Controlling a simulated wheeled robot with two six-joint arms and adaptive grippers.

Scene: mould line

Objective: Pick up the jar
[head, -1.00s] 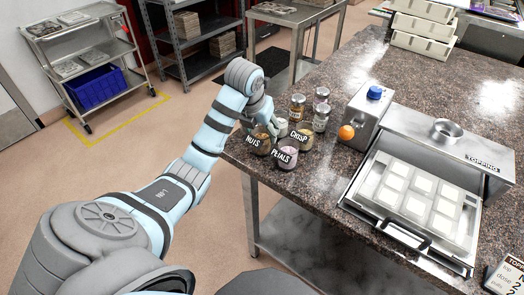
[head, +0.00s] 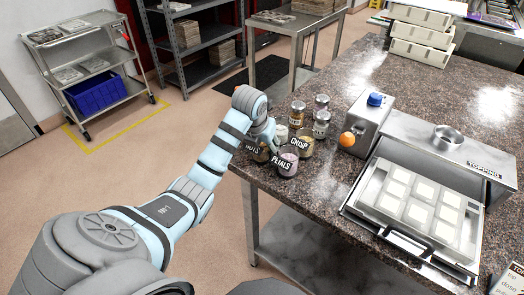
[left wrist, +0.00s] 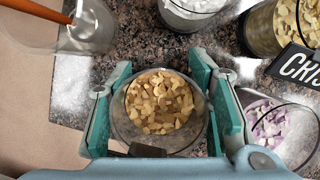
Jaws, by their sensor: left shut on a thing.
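The task names only a jar. My left gripper (head: 262,138) is at the near left corner of the granite counter. In the left wrist view its teal fingers (left wrist: 168,112) stand on both sides of a glass jar of chopped nuts (left wrist: 160,105), shut on it. In the head view this nuts jar (head: 256,153) is partly hidden by my gripper, its label partly covered. I cannot tell whether it is off the counter. The petals jar (head: 287,162) and the crisp jar (head: 303,145) stand close on its right. My right gripper is not in view.
A white-filled jar (head: 281,134) and several metal-lidded jars (head: 321,124) stand just behind. A glass with an orange-handled tool (left wrist: 88,28) is at the wrist view's upper left. A steel topping machine (head: 430,140) and a tray (head: 400,232) fill the right. The counter's left edge is close.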

